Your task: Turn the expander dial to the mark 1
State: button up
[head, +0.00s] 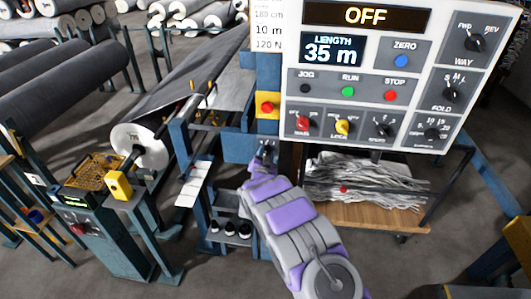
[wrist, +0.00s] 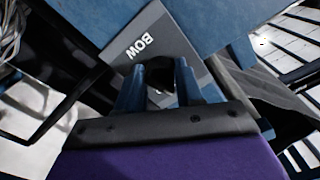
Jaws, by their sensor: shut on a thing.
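A dark dial (wrist: 158,74) sits on a grey plate (wrist: 178,28) lettered BOW, in the wrist view. My gripper (wrist: 158,88) is shut on this dial, with a blue finger on either side of it. The fingers and the tilted view hide most of the dial's face, and I cannot read a mark 1 or where the pointer stands. In the head view my gripper (head: 266,150) is at the blue frame just left of and below the control panel, and the dial is hidden there.
The white control panel (head: 385,72) shows OFF and LENGTH 35 m, and carries several knobs and buttons. A red button on a yellow box (head: 267,106) is just above my gripper. A cart (head: 375,215) with grey scraps stands to the right. Grey rolls (head: 75,85) lie at the left.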

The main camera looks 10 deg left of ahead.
jog(key=shift+m, duration=1.5)
jog(key=o, duration=1)
jog(key=shift+s, duration=0.1)
jog(key=s+p, duration=0.3)
jog(key=s, duration=1.4)
jog(key=shift+a, duration=0.3)
